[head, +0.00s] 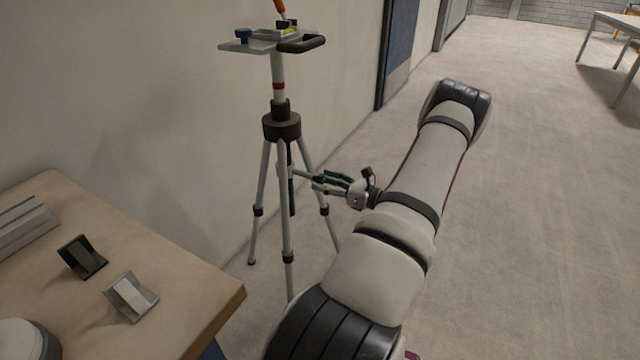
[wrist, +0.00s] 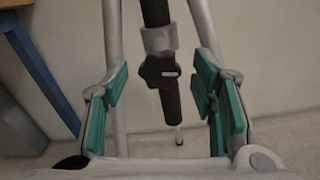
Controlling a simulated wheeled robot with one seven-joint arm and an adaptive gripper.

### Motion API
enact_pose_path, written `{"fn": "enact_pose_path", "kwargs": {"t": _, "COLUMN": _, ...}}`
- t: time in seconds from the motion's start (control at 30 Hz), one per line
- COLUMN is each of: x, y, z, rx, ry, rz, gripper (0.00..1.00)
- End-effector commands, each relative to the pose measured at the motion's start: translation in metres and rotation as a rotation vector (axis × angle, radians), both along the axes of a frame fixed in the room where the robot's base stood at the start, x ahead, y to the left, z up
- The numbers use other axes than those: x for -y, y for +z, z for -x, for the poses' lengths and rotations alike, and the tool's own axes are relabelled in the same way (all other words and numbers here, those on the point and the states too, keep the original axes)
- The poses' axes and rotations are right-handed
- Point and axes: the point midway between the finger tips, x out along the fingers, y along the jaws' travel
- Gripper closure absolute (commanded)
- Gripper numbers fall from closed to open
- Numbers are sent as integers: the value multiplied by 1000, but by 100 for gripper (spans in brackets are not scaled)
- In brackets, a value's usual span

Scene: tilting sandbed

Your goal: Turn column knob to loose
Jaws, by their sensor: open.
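The tripod's black centre column (wrist: 156,18) runs down the middle of the wrist view. A grey clamp collar (wrist: 160,40) sits around it, with the dark column knob (wrist: 159,72) on its front. The knob shows a light mark on its right side. My gripper (wrist: 166,95) is open, its green-padded fingers to the left and right of the knob, apart from it. In the head view my gripper (head: 318,180) reaches in among the tripod legs from the right, below the black tripod hub (head: 281,124). The knob cannot be made out there.
Tripod legs (wrist: 113,60) stand close to both fingers. A platform (head: 250,45) with a blue knob and black handle tops the tripod. A wooden table (head: 195,300) with small blocks stands at left front.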

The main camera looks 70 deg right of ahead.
Motion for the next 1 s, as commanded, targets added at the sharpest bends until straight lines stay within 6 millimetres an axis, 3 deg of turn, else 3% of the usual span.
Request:
{"fn": "enact_pose_path", "kwargs": {"t": 0.2, "x": 1, "y": 0, "z": -17, "rx": 0, "ry": 0, "rz": 0, "gripper": 48}}
{"fn": "enact_pose_path", "kwargs": {"t": 0.5, "x": 2, "y": 0, "z": -19, "rx": 0, "ry": -1, "rz": 0, "gripper": 48}}
{"fn": "enact_pose_path", "kwargs": {"t": 0.73, "x": 2, "y": 0, "z": -19, "rx": 0, "ry": -1, "rz": 0, "gripper": 96}}
{"fn": "enact_pose_path", "kwargs": {"t": 1.0, "x": 2, "y": 0, "z": -19, "rx": -1, "ry": -1, "rz": 15, "gripper": 96}}
